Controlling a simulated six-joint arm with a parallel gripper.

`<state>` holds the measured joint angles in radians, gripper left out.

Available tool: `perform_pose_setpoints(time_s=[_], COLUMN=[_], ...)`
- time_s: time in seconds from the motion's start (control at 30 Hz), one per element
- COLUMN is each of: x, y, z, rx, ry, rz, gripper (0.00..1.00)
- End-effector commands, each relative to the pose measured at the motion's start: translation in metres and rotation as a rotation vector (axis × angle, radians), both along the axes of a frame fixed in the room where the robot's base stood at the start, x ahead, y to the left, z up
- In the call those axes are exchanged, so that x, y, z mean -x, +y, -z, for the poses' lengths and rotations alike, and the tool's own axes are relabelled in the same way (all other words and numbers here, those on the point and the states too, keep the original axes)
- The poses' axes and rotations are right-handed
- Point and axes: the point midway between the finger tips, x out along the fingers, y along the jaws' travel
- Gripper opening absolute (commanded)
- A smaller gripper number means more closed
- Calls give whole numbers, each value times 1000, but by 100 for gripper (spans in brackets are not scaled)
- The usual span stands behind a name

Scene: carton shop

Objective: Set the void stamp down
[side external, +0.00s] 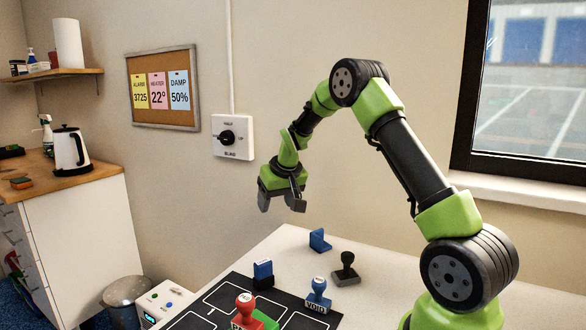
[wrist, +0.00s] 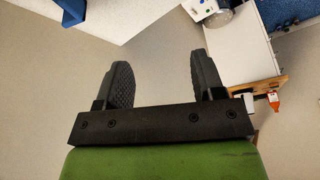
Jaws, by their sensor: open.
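The void stamp (side external: 317,297) is blue with a round knob and a pale label reading VOID. It stands upright on the black mat (side external: 215,298), near the mat's right edge. My gripper (side external: 282,203) hangs in the air above and to the left of the stamp, well apart from it. The jaws are open with nothing between them. In the wrist view the two dark fingers (wrist: 162,80) are spread, with only floor showing between them, and no stamp is seen there.
A red stamp (side external: 245,309) and a blue-topped stamp (side external: 263,272) stand on the mat, by a green block (side external: 266,321). A dark stamp (side external: 347,270) and a blue piece (side external: 319,240) are behind on the white table (side external: 400,280). A button box (side external: 163,302) is at left.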

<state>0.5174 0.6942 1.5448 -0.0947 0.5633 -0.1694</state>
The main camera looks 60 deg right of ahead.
Motion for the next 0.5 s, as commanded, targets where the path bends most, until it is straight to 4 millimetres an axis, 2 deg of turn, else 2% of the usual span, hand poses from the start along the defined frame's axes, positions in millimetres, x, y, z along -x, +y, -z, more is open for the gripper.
perform_pose_setpoints(time_s=[0.1, 0.5], x=[3, 26], y=[17, 74], z=[-21, -78], rx=[-6, -38], ry=[-18, -74], rz=[-12, -48], gripper=[62, 62])
